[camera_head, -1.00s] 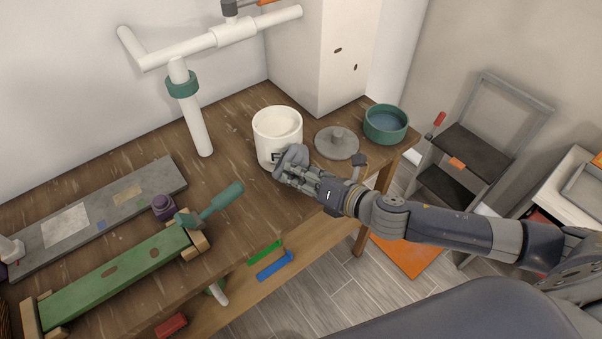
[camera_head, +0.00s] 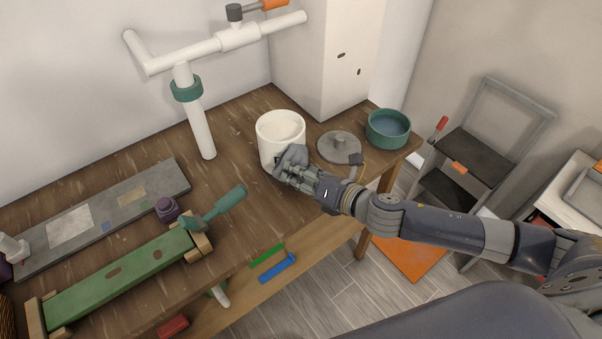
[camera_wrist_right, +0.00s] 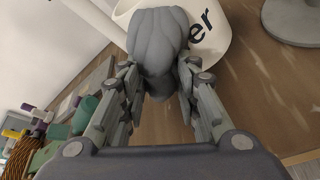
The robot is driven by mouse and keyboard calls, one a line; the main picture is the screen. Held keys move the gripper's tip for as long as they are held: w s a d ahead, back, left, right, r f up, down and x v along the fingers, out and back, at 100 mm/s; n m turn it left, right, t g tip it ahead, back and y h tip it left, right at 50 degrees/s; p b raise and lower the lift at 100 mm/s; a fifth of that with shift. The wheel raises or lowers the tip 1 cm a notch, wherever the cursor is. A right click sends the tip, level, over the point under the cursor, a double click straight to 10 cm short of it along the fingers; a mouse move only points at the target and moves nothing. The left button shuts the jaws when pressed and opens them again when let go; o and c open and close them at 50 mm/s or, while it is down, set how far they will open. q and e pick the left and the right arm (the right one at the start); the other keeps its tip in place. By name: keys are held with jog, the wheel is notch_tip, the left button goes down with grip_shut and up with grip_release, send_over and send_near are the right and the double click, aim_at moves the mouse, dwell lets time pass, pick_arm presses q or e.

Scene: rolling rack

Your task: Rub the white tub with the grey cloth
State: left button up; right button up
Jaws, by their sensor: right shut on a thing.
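The white tub (camera_head: 280,127) stands upright on the wooden workbench, with pale contents showing at its open top. In the right wrist view the tub (camera_wrist_right: 222,28) has dark lettering, partly hidden by the cloth. My right gripper (camera_head: 291,170) is shut on the bunched grey cloth (camera_head: 290,157) at the tub's lower front side. In the right wrist view the cloth (camera_wrist_right: 160,45) sits between the fingers and appears to touch the tub's wall. My left gripper is not in view.
A white pipe stand (camera_head: 199,125) rises behind left. A green board (camera_head: 120,275) and a green-handled tool (camera_head: 215,207) lie to the left. Bare bench lies left of the tub.

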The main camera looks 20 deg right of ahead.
jog(key=shift+w+a, duration=0.15)
jog(key=shift+w, duration=0.25)
jog(key=shift+w+d, duration=0.25)
jog(key=shift+d, duration=0.75)
jog(key=shift+w+d, duration=0.2)
jog(key=shift+d, duration=0.8)
jog(key=shift+w+r+p, duration=0.1)
jog(key=shift+w+p, duration=0.05)
jog(key=shift+p, duration=0.2)
jog(key=shift+s+a+r+p, duration=0.1)
jog(key=shift+s+a+p, duration=0.2)
jog(key=shift+a, duration=0.5)
jog(key=shift+s+a+p, duration=0.1)
jog(key=shift+a+p, duration=0.3)
jog(key=shift+a, duration=0.8)
jog(key=shift+s, duration=0.1)
